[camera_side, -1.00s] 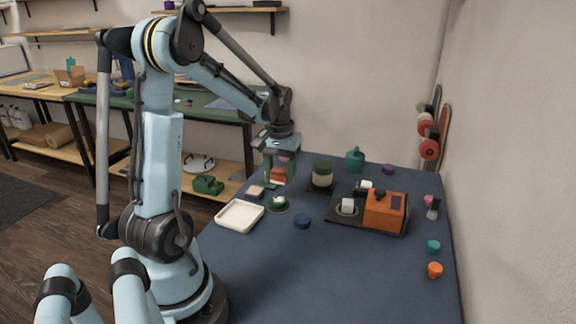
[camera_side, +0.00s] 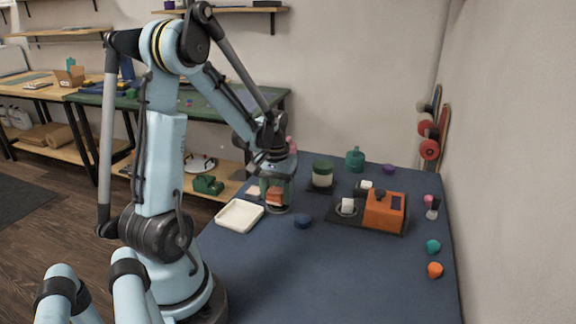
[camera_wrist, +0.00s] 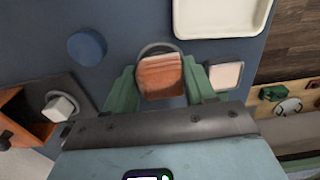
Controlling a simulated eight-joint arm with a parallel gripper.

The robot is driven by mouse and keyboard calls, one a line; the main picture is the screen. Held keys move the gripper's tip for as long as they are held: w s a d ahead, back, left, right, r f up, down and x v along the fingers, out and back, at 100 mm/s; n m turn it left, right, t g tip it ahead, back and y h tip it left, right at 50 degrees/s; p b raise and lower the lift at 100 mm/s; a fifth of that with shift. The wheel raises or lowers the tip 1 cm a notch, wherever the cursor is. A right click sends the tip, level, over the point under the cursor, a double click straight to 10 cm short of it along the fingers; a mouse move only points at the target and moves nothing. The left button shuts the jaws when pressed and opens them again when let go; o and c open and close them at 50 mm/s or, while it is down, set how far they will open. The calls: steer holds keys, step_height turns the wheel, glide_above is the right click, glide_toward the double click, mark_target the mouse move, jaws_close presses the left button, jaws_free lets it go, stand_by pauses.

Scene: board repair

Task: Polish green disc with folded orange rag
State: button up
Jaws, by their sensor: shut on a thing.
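My gripper (camera_side: 277,193) is shut on the folded orange rag (camera_side: 275,197). In the wrist view the rag (camera_wrist: 161,77) sits between the two green fingers of my gripper (camera_wrist: 161,84). The rag is low over the round grey holder (camera_side: 279,211) of the green disc. The holder's rim also shows in the wrist view (camera_wrist: 158,46), curving past the rag's edge. The green disc itself is hidden behind the rag and fingers. I cannot tell whether the rag touches it.
A cream tray (camera_side: 226,218) stands left of the holder. A pale square block (camera_wrist: 225,75) lies close beside it. A dark blue puck (camera_side: 303,221) is to the right. A dark jar (camera_side: 322,174) and an orange machine (camera_side: 384,211) stand farther right.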

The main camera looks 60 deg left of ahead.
steer(key=shift+w+a, duration=1.15)
step_height(320, 180, up, 8)
stand_by(0.3)
steer(key=shift+f, duration=0.1)
